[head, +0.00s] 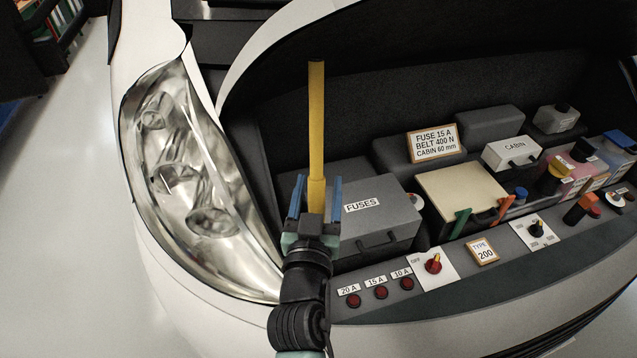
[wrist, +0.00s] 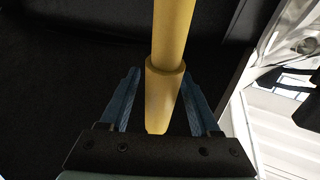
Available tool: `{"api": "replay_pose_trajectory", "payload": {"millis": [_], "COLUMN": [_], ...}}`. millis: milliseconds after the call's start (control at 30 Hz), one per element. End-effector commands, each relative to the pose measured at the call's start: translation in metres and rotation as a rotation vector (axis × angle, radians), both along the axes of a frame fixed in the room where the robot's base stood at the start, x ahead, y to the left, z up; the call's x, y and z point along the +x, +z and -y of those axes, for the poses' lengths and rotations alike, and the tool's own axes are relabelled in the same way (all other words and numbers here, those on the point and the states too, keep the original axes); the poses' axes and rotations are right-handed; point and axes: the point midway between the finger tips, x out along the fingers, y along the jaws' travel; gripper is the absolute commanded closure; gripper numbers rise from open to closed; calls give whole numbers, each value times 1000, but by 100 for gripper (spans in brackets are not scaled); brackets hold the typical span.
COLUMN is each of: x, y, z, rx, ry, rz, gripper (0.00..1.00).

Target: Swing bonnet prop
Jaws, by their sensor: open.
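The bonnet prop is a yellow rod (head: 316,120) with a thicker sleeve at its lower end. It stands upright in the head view, at the left end of the engine bay beside the headlight. My gripper (head: 315,195) is open, with one blue finger on each side of the sleeve. In the wrist view the yellow rod (wrist: 170,40) comes down between the two blue fingers of my gripper (wrist: 164,100). Gaps show between the fingers and the sleeve. The rod's lower end is hidden behind my gripper in the head view.
A grey FUSES box (head: 380,215) stands just right of my gripper. The headlight (head: 190,175) is close on the left. Bottles and boxes crowd the right.

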Motion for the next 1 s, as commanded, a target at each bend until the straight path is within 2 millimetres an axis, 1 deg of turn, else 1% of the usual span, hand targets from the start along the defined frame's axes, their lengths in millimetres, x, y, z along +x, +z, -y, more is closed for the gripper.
{"api": "replay_pose_trajectory", "payload": {"millis": [267,300,367,400,467,500,633,1000], "x": [1,1,1,1,1,1,1,1], "y": [0,0,0,0,0,0,0,0], "z": [0,0,0,0,0,0,0,0], "rx": [0,0,0,0,0,0,0,0], "ry": [0,0,0,0,0,0,0,0], "rz": [0,0,0,0,0,0,0,0], "gripper": [37,40,51,58,69,76,100,100]}}
